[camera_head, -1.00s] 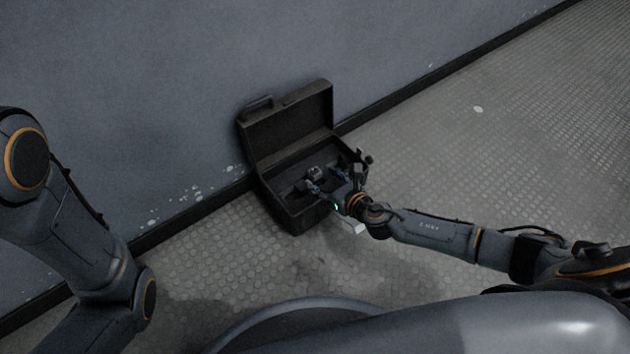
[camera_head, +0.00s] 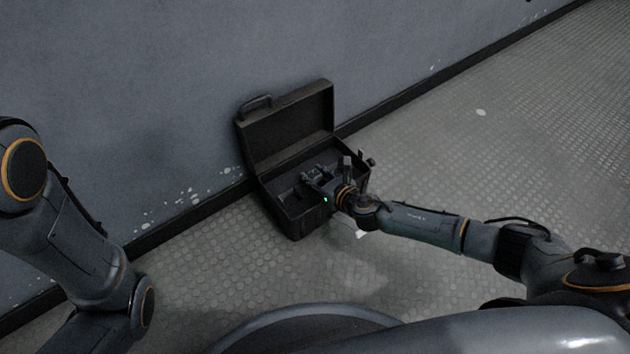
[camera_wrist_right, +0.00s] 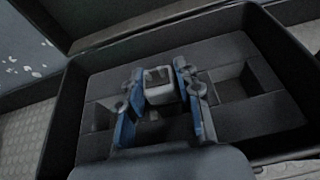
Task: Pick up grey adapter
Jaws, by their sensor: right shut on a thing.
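The grey adapter (camera_wrist_right: 160,86) is a small squarish block with a dark opening in its top. In the right wrist view it sits between the two blue-and-black fingers of my right gripper (camera_wrist_right: 161,92), which is shut on it. In the head view my right gripper (camera_head: 314,177) is inside the open black case (camera_head: 297,222), and the adapter is too small and dark there to make out. The case's foam insert (camera_wrist_right: 100,88) has several cut-out compartments around the gripper. My left gripper is out of view; only the left arm shows.
The case's raised lid (camera_head: 290,125) leans toward the grey wall (camera_head: 150,90). The case rim (camera_wrist_right: 285,60) surrounds the gripper closely. The textured floor (camera_head: 470,160) is clear to the right.

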